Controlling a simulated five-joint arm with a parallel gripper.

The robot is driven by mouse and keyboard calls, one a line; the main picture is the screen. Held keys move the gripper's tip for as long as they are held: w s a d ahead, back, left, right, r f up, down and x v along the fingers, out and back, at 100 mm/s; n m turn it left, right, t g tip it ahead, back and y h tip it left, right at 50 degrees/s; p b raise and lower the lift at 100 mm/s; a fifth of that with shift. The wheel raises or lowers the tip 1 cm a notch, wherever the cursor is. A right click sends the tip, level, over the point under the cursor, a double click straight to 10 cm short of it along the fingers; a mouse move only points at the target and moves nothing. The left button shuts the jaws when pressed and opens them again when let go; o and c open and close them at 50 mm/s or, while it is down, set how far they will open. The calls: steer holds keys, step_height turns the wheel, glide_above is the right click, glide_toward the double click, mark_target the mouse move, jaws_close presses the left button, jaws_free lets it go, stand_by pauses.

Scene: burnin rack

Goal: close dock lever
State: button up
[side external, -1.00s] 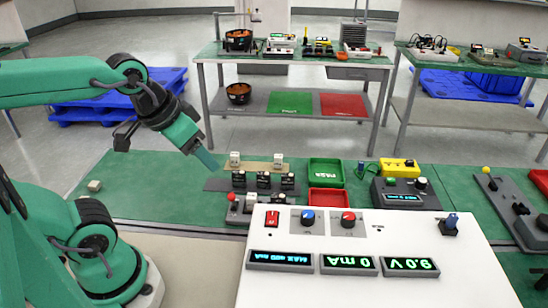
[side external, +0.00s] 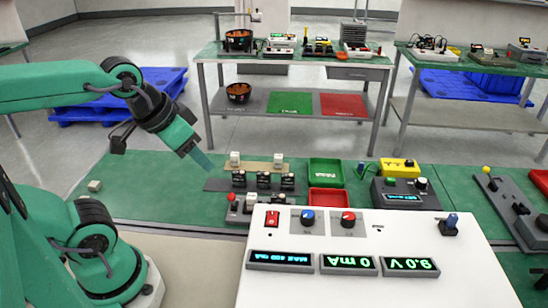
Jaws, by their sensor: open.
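My gripper (side external: 203,161) is open and empty, in the air left of the small modules, its tip pointing down and right. Below and right of it, a small grey unit (side external: 240,216) has a lever with a red ball knob (side external: 232,197); the lever stands about upright. A second lever with a yellow ball knob (side external: 486,170) rises from a long dark grey fixture (side external: 510,212) at the far right. I cannot tell from the picture which one is the dock lever. My gripper touches neither.
Several black modules (side external: 264,180) stand on a dark plate behind the red-knob unit. Green (side external: 326,160) and red (side external: 312,201) bins lie to their right. A white instrument panel (side external: 375,285) fills the front. The green mat (side external: 150,190) left of the modules is mostly clear.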

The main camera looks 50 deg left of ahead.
steer(key=shift+w+m, duration=0.1)
steer(key=shift+m, duration=0.2)
jaws_close()
steer(key=w+a+f+m+g, duration=0.1)
steer(key=w+f+m+g, duration=0.1)
steer(key=m, duration=1.3)
steer(key=w+a+f+m+g, duration=0.1)
steer(key=w+f+m+g, duration=0.2)
steer(key=m, duration=1.3)
step_height(320, 180, down, 4)
steer(key=shift+f+g, duration=0.1)
steer(key=shift+g, duration=1)
